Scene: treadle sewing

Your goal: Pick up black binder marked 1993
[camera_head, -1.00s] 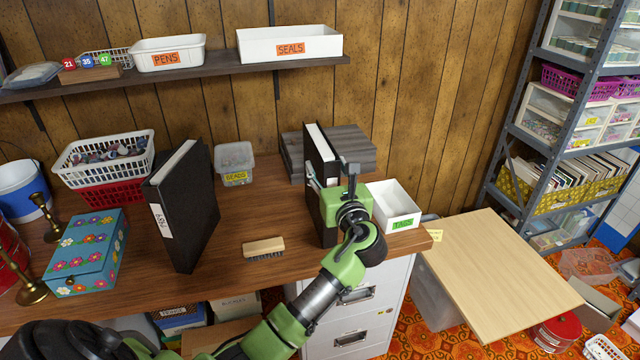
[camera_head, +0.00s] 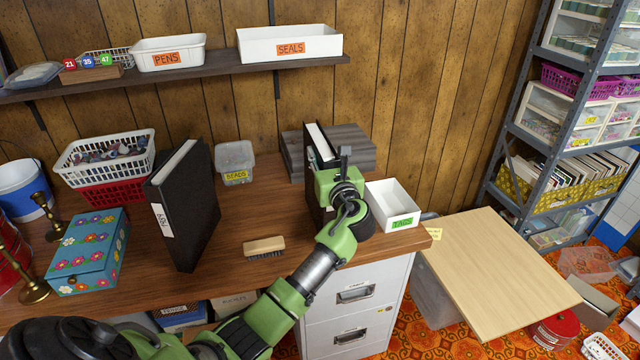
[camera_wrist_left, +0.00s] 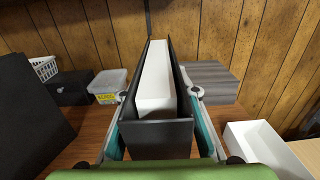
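A black binder (camera_head: 318,138) stands upright on the wooden desk, its white page edges facing up. My left gripper (camera_head: 322,172) is at its near side. In the left wrist view, the gripper's (camera_wrist_left: 158,122) two fingers straddle the binder (camera_wrist_left: 157,138), one along each side, with what looks like a slight gap, so it looks open. The gripper hides this binder's label. A second black binder (camera_head: 190,205) stands farther left, with a white spine label too small to read surely. My right gripper is not in view.
A white TAGS bin (camera_head: 392,222) stands close right of the gripped-around binder. A grey stack (camera_head: 352,140) lies behind it. A brush (camera_head: 264,246) lies on the desk between the binders. A BEADS tub (camera_head: 235,160) stands at the back.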

